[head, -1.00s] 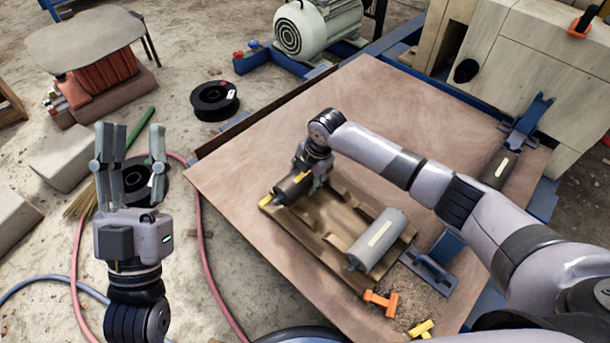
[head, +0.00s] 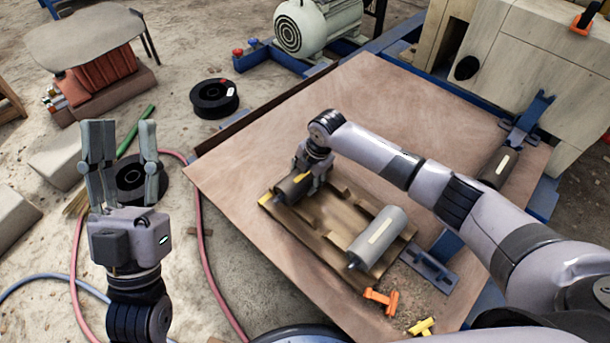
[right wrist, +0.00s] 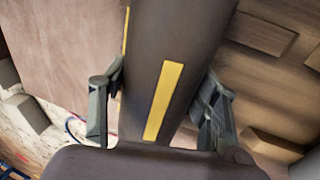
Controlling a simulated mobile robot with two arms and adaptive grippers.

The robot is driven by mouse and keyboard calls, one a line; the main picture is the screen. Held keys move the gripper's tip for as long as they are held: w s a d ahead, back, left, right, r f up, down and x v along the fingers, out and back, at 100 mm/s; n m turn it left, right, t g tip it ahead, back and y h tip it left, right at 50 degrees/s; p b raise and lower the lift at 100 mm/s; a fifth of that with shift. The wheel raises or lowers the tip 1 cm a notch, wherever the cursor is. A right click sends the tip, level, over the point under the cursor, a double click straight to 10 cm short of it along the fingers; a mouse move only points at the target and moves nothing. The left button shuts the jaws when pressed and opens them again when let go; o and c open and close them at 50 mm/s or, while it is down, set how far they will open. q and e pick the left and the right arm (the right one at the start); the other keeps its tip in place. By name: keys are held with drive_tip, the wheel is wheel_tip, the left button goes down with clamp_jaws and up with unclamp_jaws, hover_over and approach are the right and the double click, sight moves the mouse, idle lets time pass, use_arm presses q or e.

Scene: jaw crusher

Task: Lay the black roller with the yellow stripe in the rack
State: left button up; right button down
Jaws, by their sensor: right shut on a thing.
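The black roller with the yellow stripe (head: 289,190) is at the left end of the wooden rack (head: 325,222) in the head view. My right gripper (head: 314,178) is shut on it from above. In the right wrist view the dark roller (right wrist: 178,45) runs between the two fingers, its yellow stripe facing the camera. The roller is over or in the rack's left slot; I cannot tell whether it touches the wood. A grey roller with a cream stripe (head: 378,238) lies at the rack's right end. My left gripper (head: 122,140) is open and empty, off the board's left side.
The rack stands on a brown board (head: 240,190). Orange (head: 381,299) and yellow (head: 421,326) pieces lie near its front edge. A blue bracket (head: 430,269) is right of the rack. Another dark roller (head: 498,168) lies far right. The board behind the rack is clear.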

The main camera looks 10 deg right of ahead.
use_arm(q)
drive_tip(key=shift+s+r, duration=0.25)
drive_tip(key=shift+s, duration=0.1)
use_arm(e)
drive_tip(key=shift+f, duration=0.15)
